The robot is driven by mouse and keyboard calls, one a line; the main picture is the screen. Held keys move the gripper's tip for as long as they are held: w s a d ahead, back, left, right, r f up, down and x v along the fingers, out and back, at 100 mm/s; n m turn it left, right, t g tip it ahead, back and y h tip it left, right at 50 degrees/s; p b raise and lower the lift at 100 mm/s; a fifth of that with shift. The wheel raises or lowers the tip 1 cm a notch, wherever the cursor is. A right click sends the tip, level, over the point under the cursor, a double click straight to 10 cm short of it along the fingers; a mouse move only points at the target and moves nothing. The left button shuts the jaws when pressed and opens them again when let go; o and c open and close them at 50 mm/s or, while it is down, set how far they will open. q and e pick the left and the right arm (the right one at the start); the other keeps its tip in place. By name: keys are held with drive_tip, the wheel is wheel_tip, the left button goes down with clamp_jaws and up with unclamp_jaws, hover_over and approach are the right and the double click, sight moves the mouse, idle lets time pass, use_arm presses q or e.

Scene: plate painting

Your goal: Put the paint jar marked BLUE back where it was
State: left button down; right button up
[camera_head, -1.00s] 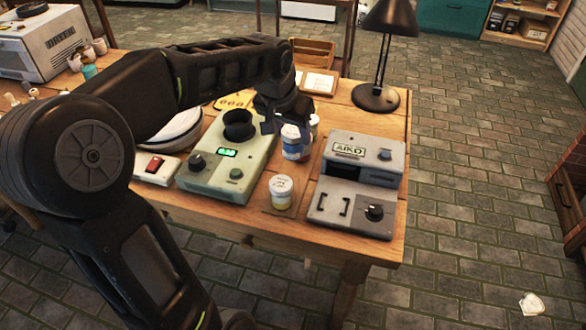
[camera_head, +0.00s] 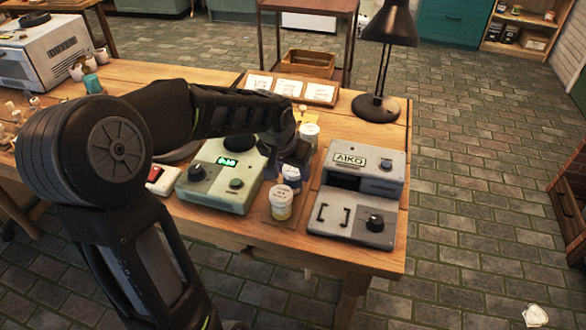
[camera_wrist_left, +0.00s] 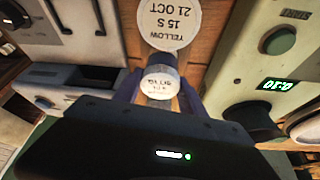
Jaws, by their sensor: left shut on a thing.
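The blue paint jar (camera_head: 291,174), with a white lid and a bluish body, is between the fingers of my left gripper (camera_head: 289,164). My left gripper is shut on it, just behind the yellow jar (camera_head: 281,202), which stands near the front of the table. In the left wrist view the held jar (camera_wrist_left: 160,82) shows its lid between the two fingers, its lettering too small to read surely. The yellow jar's lid (camera_wrist_left: 170,22) reads YELLOW 15 S 21 OCT. Whether the held jar's base touches the surface is hidden. My right gripper is not in view.
The grey AIKO device (camera_head: 354,205) stands close on the right, and the green device with a lit display (camera_head: 218,185) on the left. Another white-lidded jar (camera_head: 309,135) stands behind my gripper. A black lamp (camera_head: 376,105) and a card tray (camera_head: 318,92) are farther back.

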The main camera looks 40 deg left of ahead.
use_arm(q)
drive_tip(key=shift+r, duration=0.1)
drive_tip(key=c, duration=1.1)
unclamp_jaws()
drive_tip(key=shift+f, duration=0.25)
drive_tip(key=o, duration=0.4)
drive_tip(key=shift+r, duration=0.1)
drive_tip(key=shift+o, duration=0.2)
drive_tip(key=shift+r, duration=0.35)
drive_tip(key=v, duration=1.1)
drive_tip(key=shift+s+r+p, duration=0.25)
drive_tip(key=shift+p, duration=0.15)
